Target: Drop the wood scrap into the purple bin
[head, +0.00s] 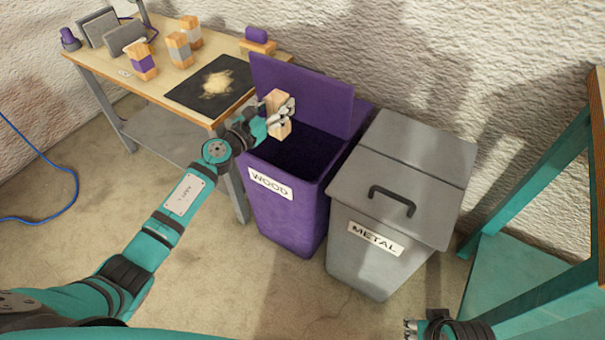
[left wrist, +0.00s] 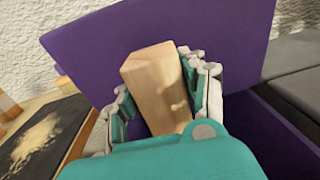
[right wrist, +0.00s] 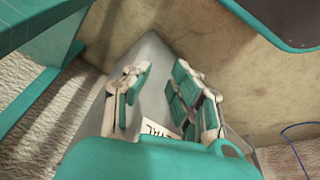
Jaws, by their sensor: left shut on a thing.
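The wood scrap (head: 279,112) is a small light-brown block; it also shows in the left wrist view (left wrist: 158,88). My left gripper (head: 277,110) is shut on it and holds it above the opening of the purple bin, near the bin's left side. The purple bin (head: 285,215) has a WOOD label and its lid (head: 305,95) stands open at the back. The bin's inside is dark. My right gripper (right wrist: 155,95) is open and empty; in the head view only a part of it shows at the bottom right.
A grey bin (head: 375,250) labelled METAL, lid shut, stands right of the purple bin. A workbench (head: 185,90) at the left holds several wood blocks, a purple block and a dark mat (head: 190,95) with sawdust. A teal frame (head: 510,275) stands at the right.

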